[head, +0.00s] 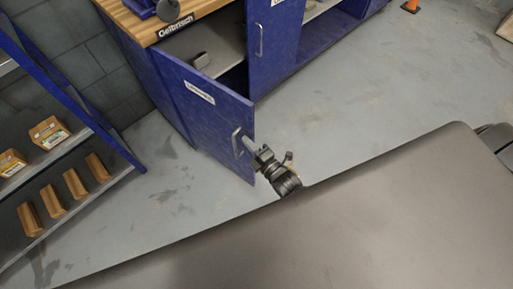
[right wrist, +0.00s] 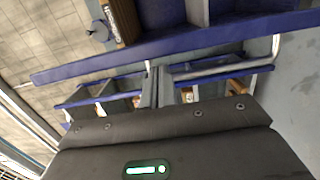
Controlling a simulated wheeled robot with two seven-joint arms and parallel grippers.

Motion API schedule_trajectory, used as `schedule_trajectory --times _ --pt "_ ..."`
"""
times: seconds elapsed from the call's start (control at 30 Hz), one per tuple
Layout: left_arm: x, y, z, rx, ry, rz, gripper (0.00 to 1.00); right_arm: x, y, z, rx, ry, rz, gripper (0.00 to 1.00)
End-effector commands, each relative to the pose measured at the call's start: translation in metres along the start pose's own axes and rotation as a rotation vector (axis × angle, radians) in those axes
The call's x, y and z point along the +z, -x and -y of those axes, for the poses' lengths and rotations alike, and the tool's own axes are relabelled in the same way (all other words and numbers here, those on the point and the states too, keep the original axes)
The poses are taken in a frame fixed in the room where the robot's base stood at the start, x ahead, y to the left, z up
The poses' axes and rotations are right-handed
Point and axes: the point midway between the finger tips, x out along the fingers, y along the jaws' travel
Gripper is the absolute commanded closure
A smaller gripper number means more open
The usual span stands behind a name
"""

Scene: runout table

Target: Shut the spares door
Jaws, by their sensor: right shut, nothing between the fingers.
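A blue cabinet door (head: 215,125) with a white label stands open in the head view; the label is too small to read. Its pale bar handle (head: 236,143) is near the free edge. My right gripper (head: 248,143) is beside this handle, its fingers shut and empty; whether they touch the handle or door is unclear. In the right wrist view, the shut fingers (right wrist: 157,88) point toward a long blue panel (right wrist: 160,48), seen nearly edge-on. My left gripper is not in view.
Another blue door (head: 275,45) with a handle is to the right. A blue rack (head: 62,85) with several wooden bins stands left. A large grey-brown surface (head: 330,235) fills the foreground. Floor (head: 345,100) right of the door is clear.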

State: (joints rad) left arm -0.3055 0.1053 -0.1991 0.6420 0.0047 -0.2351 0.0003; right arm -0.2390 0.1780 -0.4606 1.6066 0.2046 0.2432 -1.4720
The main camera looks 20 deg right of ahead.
Motion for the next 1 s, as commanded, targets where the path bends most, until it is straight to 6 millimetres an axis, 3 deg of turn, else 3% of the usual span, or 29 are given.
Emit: schedule_trajectory --times 0.2,0.67,0.83,1.0 --pt "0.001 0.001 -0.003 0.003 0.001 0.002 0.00 0.000 -0.018 0.000 -0.001 0.000 0.000 1.00" --pt "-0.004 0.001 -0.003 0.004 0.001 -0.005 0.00 0.002 -0.020 0.001 0.000 0.001 -0.005 1.00" --pt "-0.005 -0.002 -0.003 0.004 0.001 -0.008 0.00 0.019 -0.025 0.002 0.004 0.006 -0.043 1.00" --pt "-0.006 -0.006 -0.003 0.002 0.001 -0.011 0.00 0.053 -0.031 0.003 0.002 0.007 -0.101 1.00"
